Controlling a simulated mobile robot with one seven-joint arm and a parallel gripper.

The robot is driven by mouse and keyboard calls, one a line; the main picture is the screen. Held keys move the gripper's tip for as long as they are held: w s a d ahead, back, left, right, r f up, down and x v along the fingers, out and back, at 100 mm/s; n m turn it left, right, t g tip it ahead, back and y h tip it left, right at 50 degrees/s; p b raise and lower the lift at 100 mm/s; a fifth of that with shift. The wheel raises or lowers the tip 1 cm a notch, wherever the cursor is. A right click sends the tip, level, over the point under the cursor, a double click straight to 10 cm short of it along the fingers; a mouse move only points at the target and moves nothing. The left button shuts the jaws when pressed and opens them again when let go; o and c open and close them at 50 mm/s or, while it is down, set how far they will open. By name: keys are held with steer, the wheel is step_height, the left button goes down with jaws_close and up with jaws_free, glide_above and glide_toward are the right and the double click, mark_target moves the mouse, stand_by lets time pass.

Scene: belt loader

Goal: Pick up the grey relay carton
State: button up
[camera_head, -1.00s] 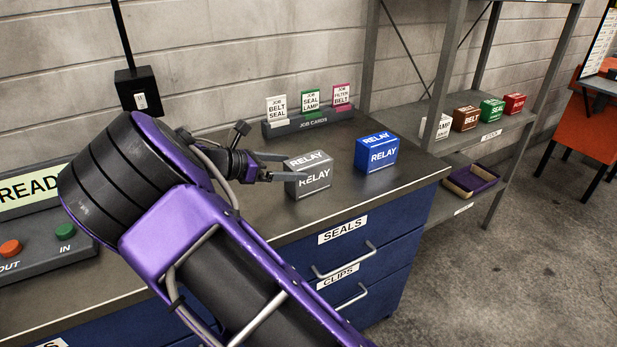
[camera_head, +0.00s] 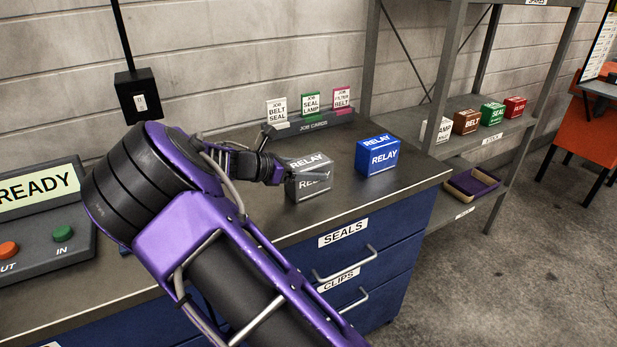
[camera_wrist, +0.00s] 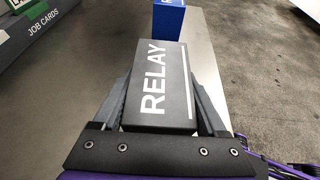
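The grey relay carton (camera_head: 310,190) stands on the dark bench top, with white RELAY lettering on its top and front. It fills the middle of the wrist view (camera_wrist: 158,88). My gripper (camera_head: 309,170) reaches it from the left, with one finger across its near face. In the wrist view my gripper (camera_wrist: 160,85) has one finger along each side of the carton. The fingers stand apart, and a ribbed inner pad shows beside the carton's left side. The carton's lower part is hidden in the wrist view.
A blue relay carton (camera_head: 377,156) stands just right of the grey one. A job card holder (camera_head: 312,124) is behind. A shelf (camera_head: 470,140) with several small cartons and a purple-lined tray (camera_head: 472,183) stand right. The READY panel (camera_head: 40,215) is left.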

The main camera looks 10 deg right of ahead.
steer(key=c, duration=0.9)
